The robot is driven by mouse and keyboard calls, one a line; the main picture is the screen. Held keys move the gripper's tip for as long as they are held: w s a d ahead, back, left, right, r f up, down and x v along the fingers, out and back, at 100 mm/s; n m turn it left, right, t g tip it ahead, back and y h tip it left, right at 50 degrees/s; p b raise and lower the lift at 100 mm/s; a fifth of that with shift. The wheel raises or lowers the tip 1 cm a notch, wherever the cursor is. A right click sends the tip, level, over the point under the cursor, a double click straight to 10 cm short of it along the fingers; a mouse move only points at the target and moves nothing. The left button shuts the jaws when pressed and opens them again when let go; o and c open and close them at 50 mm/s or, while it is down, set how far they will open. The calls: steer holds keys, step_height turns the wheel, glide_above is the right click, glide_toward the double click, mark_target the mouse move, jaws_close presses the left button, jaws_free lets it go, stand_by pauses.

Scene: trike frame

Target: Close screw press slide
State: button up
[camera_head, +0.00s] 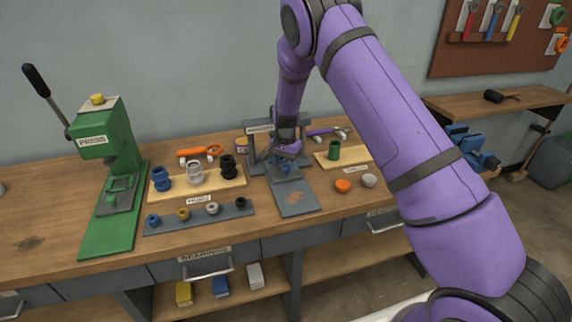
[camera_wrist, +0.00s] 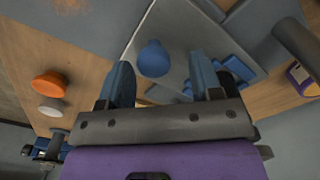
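A grey frame press (camera_head: 279,127) with a label on its crossbar stands mid-bench. Its flat grey base plate (camera_head: 297,203) with a rusty patch extends toward the front. My gripper (camera_head: 287,154) is low inside the frame, partly hiding it. In the wrist view, my gripper (camera_wrist: 161,72) is open, its two fingers well apart. A round blue piece (camera_wrist: 153,59) lies on a light grey plate (camera_wrist: 185,25), which looks like the slide, just beyond and between the fingertips. I cannot tell whether they touch it. Blue blocks (camera_wrist: 232,68) show beyond the right finger.
A green press (camera_head: 107,150) with a black-handled lever stands at left. A hub board (camera_head: 222,186) and bearing tray (camera_head: 197,217) lie between. At right are a green cylinder (camera_head: 333,150), an orange cap (camera_head: 343,186), a grey cap (camera_head: 369,181) and a blue vise (camera_head: 470,145).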

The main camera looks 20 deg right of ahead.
step_height(320, 180, up, 11)
steer(key=shift+f, duration=0.15)
stand_by(0.6)
steer(key=s+d+r+n+t+y, duration=0.1)
steer(key=s+d+r+n, duration=0.1)
steer(key=s+r, duration=0.9)
steer(key=s+d+r+n+t, duration=0.1)
steer(key=s+d+r+n, duration=0.15)
steer(key=s+r, duration=0.85)
steer(key=s+d+r+n+t, duration=0.1)
steer(key=s+r+n, duration=0.1)
steer(key=s, duration=0.9)
steer(key=s+d+r+n+t+h, duration=0.1)
steer(key=s+r+n+t, duration=0.1)
steer(key=s, duration=1)
steer(key=shift+s+d+r, duration=0.25)
steer(key=shift+r, duration=0.4)
